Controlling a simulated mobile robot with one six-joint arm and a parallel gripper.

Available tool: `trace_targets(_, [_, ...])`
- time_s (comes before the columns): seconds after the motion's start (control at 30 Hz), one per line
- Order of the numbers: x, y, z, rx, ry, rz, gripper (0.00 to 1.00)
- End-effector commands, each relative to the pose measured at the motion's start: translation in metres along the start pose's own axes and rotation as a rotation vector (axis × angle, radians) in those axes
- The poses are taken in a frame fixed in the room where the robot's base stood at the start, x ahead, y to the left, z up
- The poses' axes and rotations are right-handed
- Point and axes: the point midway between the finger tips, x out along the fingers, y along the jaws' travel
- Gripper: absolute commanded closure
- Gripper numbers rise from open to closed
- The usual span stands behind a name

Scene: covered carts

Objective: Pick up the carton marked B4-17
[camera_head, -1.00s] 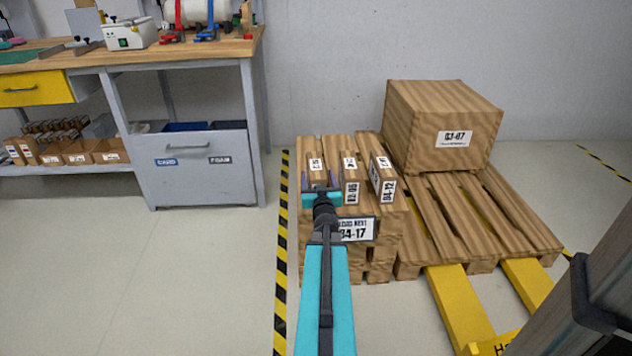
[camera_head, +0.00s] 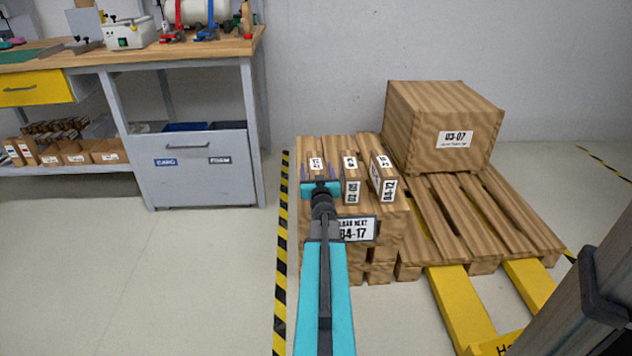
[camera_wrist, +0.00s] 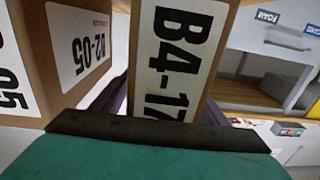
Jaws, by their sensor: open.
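The carton marked B4-17 shows close up in the wrist view (camera_wrist: 158,25), its white label facing the camera. In the head view it is the leftmost of three narrow brown cartons (camera_head: 313,147), its front hidden by my gripper. My gripper (camera_head: 321,182) is open at its near end. In the wrist view one dark finger shows on each side of the carton; whether they touch it I cannot tell.
A carton marked 02-05 (camera_head: 351,191) stands close beside the B4-17 carton, and one marked 04-12 (camera_head: 383,178) stands further right. A large box (camera_head: 415,130) sits on the pallet (camera_head: 480,215) behind. A workbench (camera_head: 200,60) stands at left.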

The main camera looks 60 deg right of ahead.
Motion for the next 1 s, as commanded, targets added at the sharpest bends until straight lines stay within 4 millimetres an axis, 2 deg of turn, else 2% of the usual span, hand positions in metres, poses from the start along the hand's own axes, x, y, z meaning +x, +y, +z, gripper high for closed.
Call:
trace_targets(0.17, [0.0097,0.0,0.0,0.0,0.0,0.0,0.33])
trace_targets(0.73, [0.0097,0.0006,-0.0005,0.001,0.0,0.001,0.33])
trace_targets(0.77, [0.0096,0.0006,-0.0005,0.001,0.0,0.001,0.34])
trace_targets(1.0, [0.0096,0.0008,-0.0004,0.001,0.0,0.001,0.75])
